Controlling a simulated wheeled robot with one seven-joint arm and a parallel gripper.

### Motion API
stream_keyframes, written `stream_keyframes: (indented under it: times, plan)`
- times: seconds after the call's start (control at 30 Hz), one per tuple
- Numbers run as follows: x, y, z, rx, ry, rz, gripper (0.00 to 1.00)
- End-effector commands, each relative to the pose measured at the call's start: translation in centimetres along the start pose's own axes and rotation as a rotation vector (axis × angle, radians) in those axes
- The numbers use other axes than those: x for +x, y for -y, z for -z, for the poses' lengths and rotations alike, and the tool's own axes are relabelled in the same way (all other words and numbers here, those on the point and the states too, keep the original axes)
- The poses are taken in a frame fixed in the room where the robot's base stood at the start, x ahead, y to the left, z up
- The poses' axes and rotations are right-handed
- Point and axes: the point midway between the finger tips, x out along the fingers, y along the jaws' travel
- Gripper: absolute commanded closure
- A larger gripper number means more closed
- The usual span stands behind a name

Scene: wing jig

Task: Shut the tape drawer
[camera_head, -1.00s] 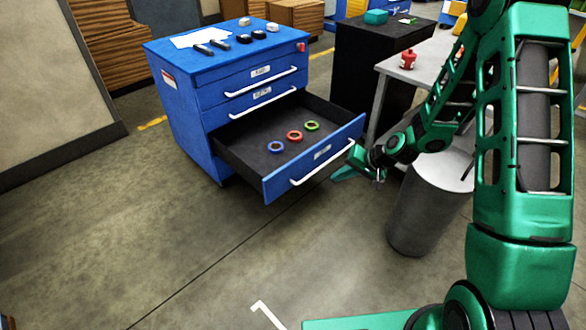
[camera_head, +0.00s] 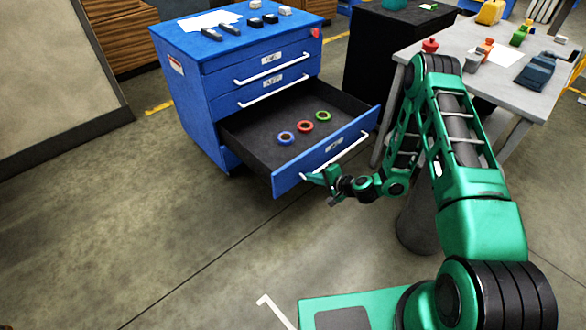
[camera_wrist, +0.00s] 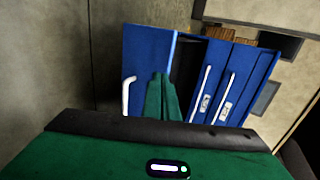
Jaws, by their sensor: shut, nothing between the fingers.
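My green gripper (camera_head: 318,178) is at the drawer front, by the handle's left end. I cannot tell if it touches. In the wrist view my gripper (camera_wrist: 163,98) is shut and empty, its fingers in front of the drawer front (camera_wrist: 150,50), with part of the handle (camera_wrist: 128,95) to the left.
Two upper drawers (camera_head: 262,75) are shut. A grey table (camera_head: 470,55) with several items stands at right, beside a black cabinet (camera_head: 385,50). A grey bin (camera_head: 415,228) stands behind my arm. The floor (camera_head: 200,240) in front of the cabinet is clear.

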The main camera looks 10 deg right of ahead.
Motion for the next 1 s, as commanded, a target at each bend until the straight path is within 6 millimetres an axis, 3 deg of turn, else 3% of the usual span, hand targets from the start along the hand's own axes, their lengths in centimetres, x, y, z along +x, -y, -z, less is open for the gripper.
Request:
stream_keyframes:
  times: [0.2, 0.47, 0.6, 1.0]
  plan:
    - [2.9, -0.4, 1.4, 0.005, -0.015, 0.001, 1.00]
    - [7.5, -0.5, 1.8, 0.007, -0.018, 0.001, 1.00]
    - [9.5, 0.4, 1.9, 0.006, -0.019, 0.003, 1.00]
    - [11.6, 1.5, 2.0, 0.009, -0.020, 0.000, 1.00]
